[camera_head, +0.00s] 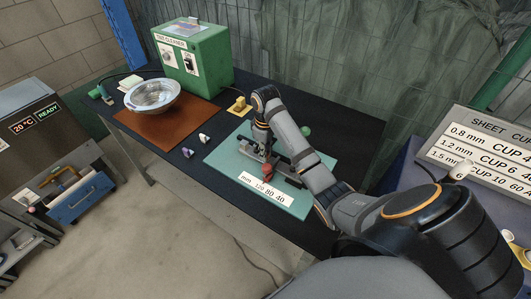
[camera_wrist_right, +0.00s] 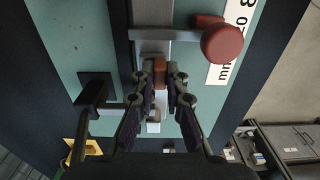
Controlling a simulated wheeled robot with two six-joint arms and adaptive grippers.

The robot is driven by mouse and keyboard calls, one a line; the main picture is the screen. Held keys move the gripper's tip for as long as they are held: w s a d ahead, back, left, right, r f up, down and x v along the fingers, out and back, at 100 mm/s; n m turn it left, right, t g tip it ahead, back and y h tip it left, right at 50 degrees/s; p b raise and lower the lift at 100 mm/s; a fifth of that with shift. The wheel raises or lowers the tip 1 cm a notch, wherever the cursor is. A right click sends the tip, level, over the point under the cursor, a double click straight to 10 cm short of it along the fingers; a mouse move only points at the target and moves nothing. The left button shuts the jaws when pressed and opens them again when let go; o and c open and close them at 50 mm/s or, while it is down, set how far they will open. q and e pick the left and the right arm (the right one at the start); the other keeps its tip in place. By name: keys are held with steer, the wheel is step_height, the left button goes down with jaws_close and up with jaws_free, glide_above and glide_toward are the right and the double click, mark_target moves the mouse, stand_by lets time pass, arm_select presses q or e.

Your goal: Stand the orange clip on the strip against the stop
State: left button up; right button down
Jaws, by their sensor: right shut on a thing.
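The orange clip (camera_wrist_right: 159,71) is between the fingertips of my right gripper (camera_wrist_right: 160,80) in the wrist view. The gripper is shut on it, over a pale grey strip (camera_wrist_right: 153,45). I cannot tell whether the clip touches the strip. A grey crossbar (camera_wrist_right: 178,34) with a red knob (camera_wrist_right: 222,44) lies across the strip just beyond the clip; it may be the stop. In the head view my right gripper (camera_head: 262,146) is over the fixture, and the red knob (camera_head: 267,169) shows in front of it. The clip is hidden there. My left gripper is not in view.
The fixture stands on a teal mat (camera_head: 222,158) with a white scale label (camera_head: 264,187). A black post (camera_wrist_right: 94,92) is beside my gripper.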

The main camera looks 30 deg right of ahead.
steer(key=c, duration=1.4)
jaws_free()
steer(key=shift+f, duration=0.1)
step_height(320, 180, up, 12)
steer(key=p, duration=1.1)
steer(key=shift+r, duration=0.2)
steer(key=shift+f, duration=0.1)
